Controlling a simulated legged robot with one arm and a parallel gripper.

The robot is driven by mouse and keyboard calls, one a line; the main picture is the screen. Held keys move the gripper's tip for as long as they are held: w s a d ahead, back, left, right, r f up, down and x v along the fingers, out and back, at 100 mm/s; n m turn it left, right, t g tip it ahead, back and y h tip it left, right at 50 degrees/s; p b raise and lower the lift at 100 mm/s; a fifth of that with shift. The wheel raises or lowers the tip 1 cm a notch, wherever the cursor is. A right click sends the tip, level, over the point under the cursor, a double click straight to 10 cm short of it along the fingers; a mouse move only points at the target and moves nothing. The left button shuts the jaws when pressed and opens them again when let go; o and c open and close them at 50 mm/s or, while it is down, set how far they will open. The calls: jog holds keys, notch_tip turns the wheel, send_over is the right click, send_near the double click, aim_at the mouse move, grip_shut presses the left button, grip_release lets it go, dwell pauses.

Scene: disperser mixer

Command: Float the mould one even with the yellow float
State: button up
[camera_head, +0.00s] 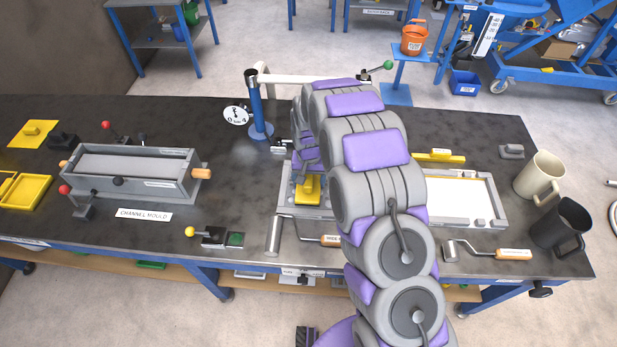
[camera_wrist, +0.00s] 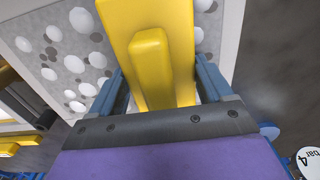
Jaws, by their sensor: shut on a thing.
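The yellow float (camera_wrist: 150,62) is between the two blue fingers of my gripper (camera_wrist: 160,78), which is shut on its handle. In the head view the float (camera_head: 308,188) shows left of my arm, over a shallow grey mould (camera_head: 286,197) that I take to be mould one. Its label is not readable, and my arm hides its right part. In the wrist view the mould's surface (camera_wrist: 62,62) is grey and speckled with white, rounded lumps. I cannot tell whether the float touches it.
A second mould (camera_head: 490,190) with a white fill lies right of my arm, a yellow bar (camera_head: 440,157) behind it. A blue post (camera_head: 257,110) with a gauge (camera_head: 236,115) stands behind the left mould.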

jog(key=shift+d, duration=0.1)
jog(key=shift+d+r, duration=0.1)
jog(key=shift+d, duration=1.05)
jog(key=shift+s+d+f+p, duration=0.1)
jog(key=shift+d+p, duration=0.2)
jog(key=shift+d, duration=1)
jog(key=shift+s+d+f+p, duration=0.1)
jog(key=shift+d+p, duration=0.2)
jog(key=shift+d, duration=1)
jog(key=shift+d, duration=1.2)
jog(key=shift+a+r+p, duration=0.15)
jog(key=shift+a+p, duration=0.2)
jog(key=shift+a, duration=0.85)
jog(key=shift+w+a+p, duration=0.2)
jog(key=shift+a+p, duration=0.3)
jog(key=shift+a, duration=3.4)
jog(key=shift+s+d, duration=0.1)
jog(key=shift+d, duration=1.35)
jog(key=shift+d+f+p, duration=0.2)
jog(key=shift+d+p, duration=0.25)
jog(key=shift+d, duration=2)
